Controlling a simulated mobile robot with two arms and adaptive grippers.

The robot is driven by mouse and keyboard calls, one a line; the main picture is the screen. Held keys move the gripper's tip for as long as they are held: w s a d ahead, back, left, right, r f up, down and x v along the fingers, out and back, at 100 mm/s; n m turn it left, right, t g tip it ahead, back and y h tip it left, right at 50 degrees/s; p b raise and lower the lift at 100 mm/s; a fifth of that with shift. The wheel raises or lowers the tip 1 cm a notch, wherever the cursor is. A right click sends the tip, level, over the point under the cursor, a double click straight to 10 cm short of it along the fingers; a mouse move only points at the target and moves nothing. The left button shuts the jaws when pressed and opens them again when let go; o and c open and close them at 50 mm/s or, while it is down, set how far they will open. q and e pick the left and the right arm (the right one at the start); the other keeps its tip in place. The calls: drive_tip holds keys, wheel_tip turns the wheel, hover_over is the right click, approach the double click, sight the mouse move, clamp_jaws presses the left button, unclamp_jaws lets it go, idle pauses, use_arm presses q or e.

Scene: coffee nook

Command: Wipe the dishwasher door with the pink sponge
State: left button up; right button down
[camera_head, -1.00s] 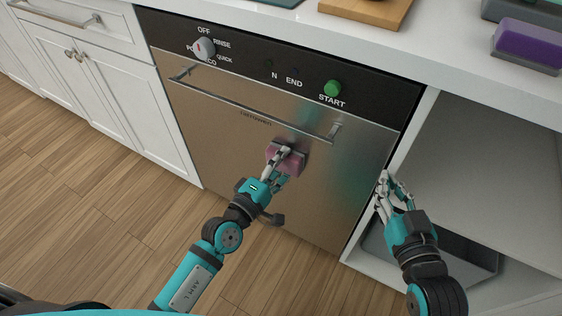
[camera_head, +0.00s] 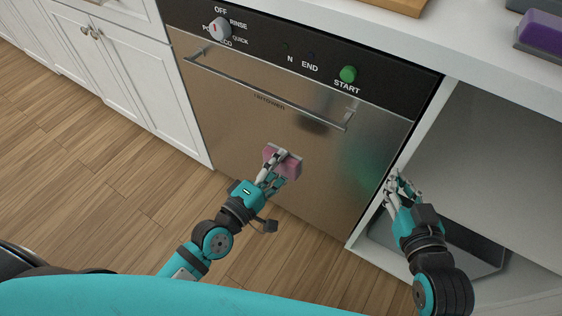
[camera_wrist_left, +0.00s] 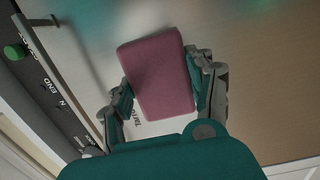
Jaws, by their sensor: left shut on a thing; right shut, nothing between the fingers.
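The pink sponge (camera_head: 284,160) is a small block held at the steel dishwasher door (camera_head: 225,110). My left gripper (camera_head: 276,168) is shut on it. The sponge also shows in the left wrist view (camera_wrist_left: 158,75), between the two fingers, with the door's steel face behind it. It appears at or very near the door, below the handle; I cannot tell whether it touches. The door is closed and upright. My right gripper (camera_head: 400,185) is shut and empty, at the right edge of the dishwasher by the open cabinet.
The door's bar handle (camera_head: 265,92) sticks out above the sponge. A dark control panel with a knob (camera_head: 220,29) and a green start button (camera_head: 348,74) runs along the top. An open cabinet with a dark tray (camera_head: 480,255) is at right. A purple sponge (camera_head: 541,29) is on the counter.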

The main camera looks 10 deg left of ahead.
use_arm(q)
drive_tip(key=shift+s, duration=0.1)
drive_tip(key=shift+v, duration=1.4)
drive_tip(key=shift+d, duration=0.1)
